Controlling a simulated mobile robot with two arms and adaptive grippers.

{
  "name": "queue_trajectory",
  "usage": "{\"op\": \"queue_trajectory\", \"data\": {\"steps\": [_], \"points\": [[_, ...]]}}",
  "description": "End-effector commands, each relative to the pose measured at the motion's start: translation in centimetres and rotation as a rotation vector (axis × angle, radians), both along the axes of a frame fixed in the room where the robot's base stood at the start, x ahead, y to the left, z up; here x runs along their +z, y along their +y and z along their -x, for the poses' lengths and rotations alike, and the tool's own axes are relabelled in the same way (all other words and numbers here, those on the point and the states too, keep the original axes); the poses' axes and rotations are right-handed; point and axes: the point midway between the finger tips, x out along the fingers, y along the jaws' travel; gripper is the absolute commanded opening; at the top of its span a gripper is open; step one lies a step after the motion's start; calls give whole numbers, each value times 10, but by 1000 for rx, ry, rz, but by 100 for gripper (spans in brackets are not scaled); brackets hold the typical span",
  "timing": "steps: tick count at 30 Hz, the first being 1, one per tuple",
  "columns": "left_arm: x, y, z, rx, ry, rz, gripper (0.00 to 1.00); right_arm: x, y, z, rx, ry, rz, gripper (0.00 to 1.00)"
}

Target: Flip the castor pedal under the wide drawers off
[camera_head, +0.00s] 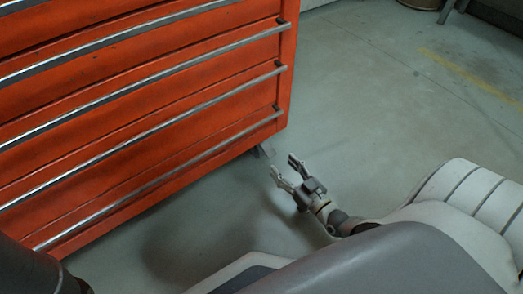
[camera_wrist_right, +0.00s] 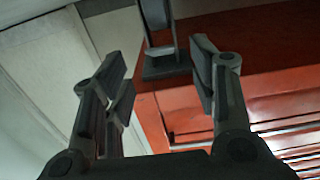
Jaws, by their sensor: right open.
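The wide orange-red drawers (camera_head: 140,110) fill the left of the head view. A small dark castor (camera_head: 261,151) shows under their right front corner. In the right wrist view, the castor (camera_wrist_right: 158,25) and its dark mounting plate (camera_wrist_right: 166,66) stand against the red cabinet underside. I cannot make out the pedal as a separate part. My right gripper (camera_head: 284,166) is open and empty, low over the floor just right of the castor. In the wrist view, the castor appears between the spread fingers (camera_wrist_right: 163,78), with no clear contact. My left gripper is out of view.
Long metal drawer handles (camera_head: 150,137) stick out from the cabinet front. The grey floor (camera_head: 380,90) right of the cabinet is clear. A faint yellow line (camera_head: 470,75) crosses it. A round object (camera_head: 420,3) stands at the top edge.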

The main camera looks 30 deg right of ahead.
Motion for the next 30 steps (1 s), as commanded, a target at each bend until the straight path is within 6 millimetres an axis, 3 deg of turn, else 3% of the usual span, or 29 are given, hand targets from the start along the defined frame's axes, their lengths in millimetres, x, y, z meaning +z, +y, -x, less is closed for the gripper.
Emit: {"op": "queue_trajectory", "data": {"steps": [18,30], "points": [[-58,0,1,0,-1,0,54,-2,8,-96,0,-3,0,54],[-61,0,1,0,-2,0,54,1,9,-106,1,0,0,54]]}}
